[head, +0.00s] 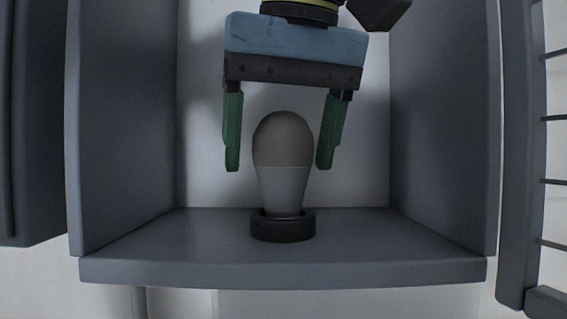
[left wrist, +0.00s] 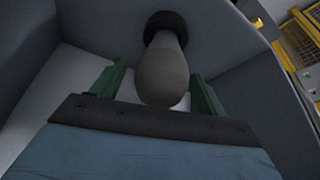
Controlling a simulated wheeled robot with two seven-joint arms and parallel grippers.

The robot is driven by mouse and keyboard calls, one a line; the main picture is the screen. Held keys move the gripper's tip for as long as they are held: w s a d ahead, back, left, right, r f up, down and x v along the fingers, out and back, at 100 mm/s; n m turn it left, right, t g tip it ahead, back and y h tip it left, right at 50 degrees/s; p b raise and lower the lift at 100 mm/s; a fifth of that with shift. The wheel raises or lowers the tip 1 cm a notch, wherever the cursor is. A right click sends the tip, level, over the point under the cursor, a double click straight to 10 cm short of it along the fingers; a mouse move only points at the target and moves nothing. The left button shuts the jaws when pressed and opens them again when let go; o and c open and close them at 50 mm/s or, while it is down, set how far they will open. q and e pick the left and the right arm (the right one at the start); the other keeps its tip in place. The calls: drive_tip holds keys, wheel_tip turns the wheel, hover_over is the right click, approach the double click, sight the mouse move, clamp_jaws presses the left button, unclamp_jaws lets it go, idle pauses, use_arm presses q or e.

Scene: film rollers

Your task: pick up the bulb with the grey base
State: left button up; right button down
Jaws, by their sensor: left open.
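The bulb (head: 282,150) stands upright, with a dull beige-grey globe above a lighter grey base. Its lower end sits in a black ring holder (head: 283,228) on the floor of a grey box. My left gripper (head: 278,165) comes down from the top of the head view, open, with one green finger on each side of the bulb and a visible gap to both. In the left wrist view the bulb (left wrist: 162,75) lies between the two fingers, its far end in the black ring (left wrist: 165,24). My right gripper is not in view.
Grey box walls stand close on the left (head: 122,115) and right (head: 440,115) of the gripper. The box's front ledge (head: 283,271) runs below the holder. A barred frame (head: 520,150) stands at the far right. Yellow fencing (left wrist: 300,45) shows in the left wrist view.

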use_arm(q)
drive_tip(key=shift+w+a+f, duration=0.15)
drive_tip(key=shift+w+f, duration=0.05)
drive_tip(key=shift+f, duration=0.3)
drive_tip(key=c, duration=1.1)
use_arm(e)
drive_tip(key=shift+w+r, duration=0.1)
use_arm(q)
drive_tip(key=shift+r, duration=0.1)
